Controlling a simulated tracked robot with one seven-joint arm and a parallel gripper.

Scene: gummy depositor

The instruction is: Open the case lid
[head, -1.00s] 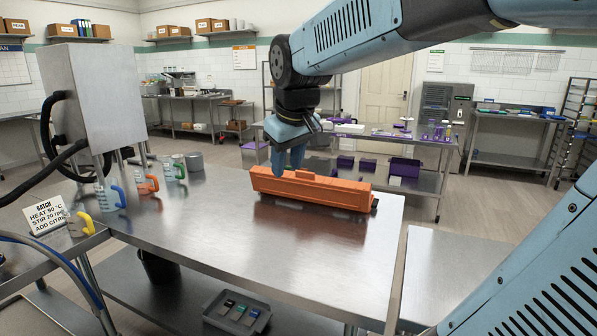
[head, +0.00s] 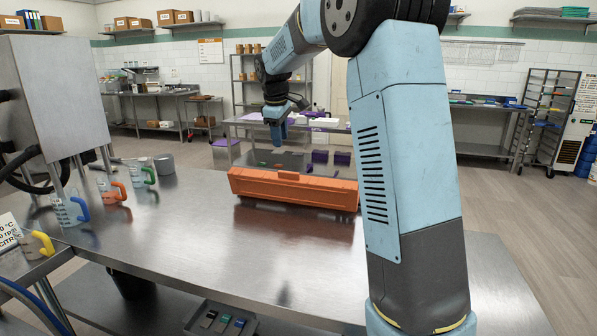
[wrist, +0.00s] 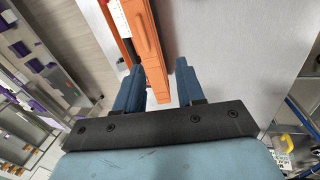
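The long orange case (head: 292,191) lies on the steel table, and its lid looks shut in the head view. In the wrist view the case (wrist: 150,50) runs up and away, its near end showing between my fingers. My gripper (head: 279,138) hangs fingers down above and beyond the case in the head view, apart from it. In the wrist view my gripper (wrist: 158,68) is open, with two blue fingers spread and nothing visibly held. A pale strip with red marks shows along the case's left side there. My arm covers the case's right end in the head view.
The steel table (head: 190,235) is clear in front of the case. Several jugs with coloured handles, including a red one (head: 112,190), stand at its left below a grey machine (head: 55,95). A grey tray (head: 225,320) is on the shelf below. A table with purple items stands behind.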

